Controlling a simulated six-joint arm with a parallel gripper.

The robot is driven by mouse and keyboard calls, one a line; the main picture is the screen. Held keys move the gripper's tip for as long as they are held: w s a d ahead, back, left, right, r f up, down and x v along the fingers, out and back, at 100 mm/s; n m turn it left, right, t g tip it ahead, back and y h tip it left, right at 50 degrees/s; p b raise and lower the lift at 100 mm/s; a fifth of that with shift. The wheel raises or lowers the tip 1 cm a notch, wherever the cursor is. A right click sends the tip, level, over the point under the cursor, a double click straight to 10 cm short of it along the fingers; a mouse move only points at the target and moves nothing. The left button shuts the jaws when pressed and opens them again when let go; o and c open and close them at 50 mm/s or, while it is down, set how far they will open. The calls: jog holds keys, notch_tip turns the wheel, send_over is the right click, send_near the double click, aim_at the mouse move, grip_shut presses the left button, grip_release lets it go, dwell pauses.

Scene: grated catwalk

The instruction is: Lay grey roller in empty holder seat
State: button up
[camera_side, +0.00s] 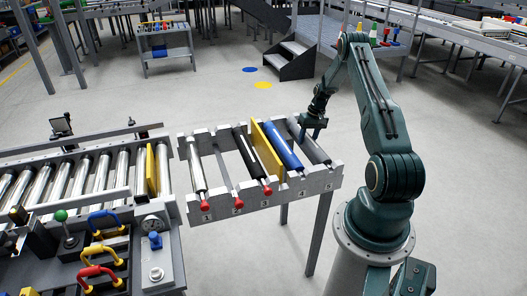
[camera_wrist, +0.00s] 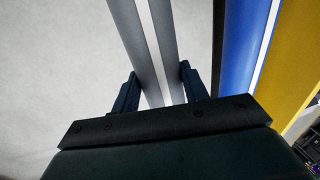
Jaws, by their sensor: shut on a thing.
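The grey roller (camera_side: 318,151) lies along the right end of the holder (camera_side: 264,199), in line with the seat marked 5. I cannot tell whether it rests in the notches or hangs just above them. My gripper (camera_side: 313,124) is over the roller's far part, shut on it. In the wrist view the grey roller (camera_wrist: 150,45) runs between the two fingers of my gripper (camera_wrist: 157,84). A blue roller (camera_side: 283,147) lies to its left in line with seat 4; in the wrist view the blue roller (camera_wrist: 242,45) is on the right.
A yellow plate (camera_side: 267,150) stands upright between the blue roller and a black roller (camera_side: 247,158). A silver roller (camera_side: 196,165) and a thin grey bar (camera_side: 224,168) lie further left. The conveyor (camera_side: 95,175) adjoins the holder's left end. Floor is open beyond the holder.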

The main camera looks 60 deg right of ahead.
dwell(0.3)
jog(key=o, duration=1.9)
jog(key=shift+r, duration=4.05)
